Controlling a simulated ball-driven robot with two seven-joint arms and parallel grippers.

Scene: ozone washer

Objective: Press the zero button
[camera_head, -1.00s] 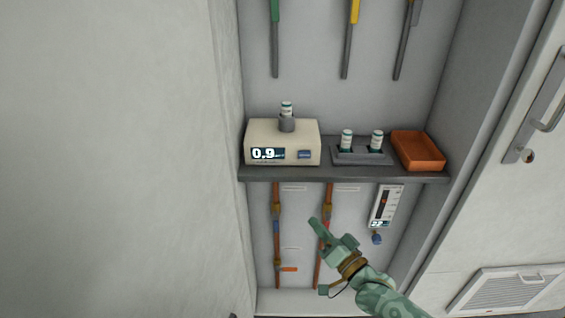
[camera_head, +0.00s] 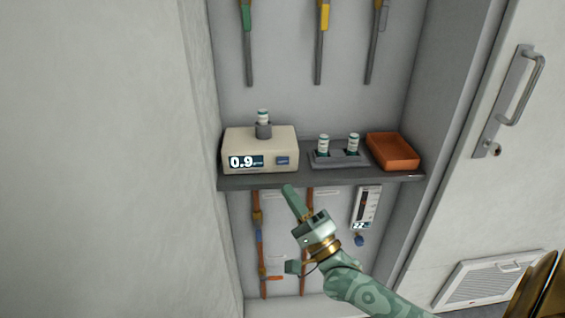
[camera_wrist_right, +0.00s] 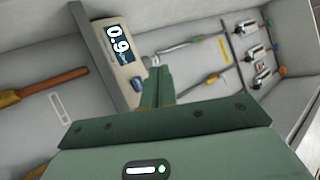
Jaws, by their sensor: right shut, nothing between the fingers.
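A cream meter box (camera_head: 262,139) sits on the shelf, its display reading 0.9. A small blue button (camera_head: 282,160), likely the zero button, is on its front right of the display. The meter (camera_wrist_right: 95,22) and the blue button (camera_wrist_right: 136,83) also show in the right wrist view. A vial with a white and green label (camera_head: 263,116) stands upright in a grey holder on the meter. My right gripper (camera_head: 289,189) is shut and empty, its fingertips just below the shelf edge, below the button and apart from it. My left gripper is not in view.
A grey rack (camera_head: 338,159) with two vials and an orange tray (camera_head: 394,150) stand right of the meter on the dark shelf (camera_head: 350,178). Pipes (camera_head: 259,235) and a small gauge (camera_head: 366,207) are below. Valve handles hang above. Cabinet walls flank the recess.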

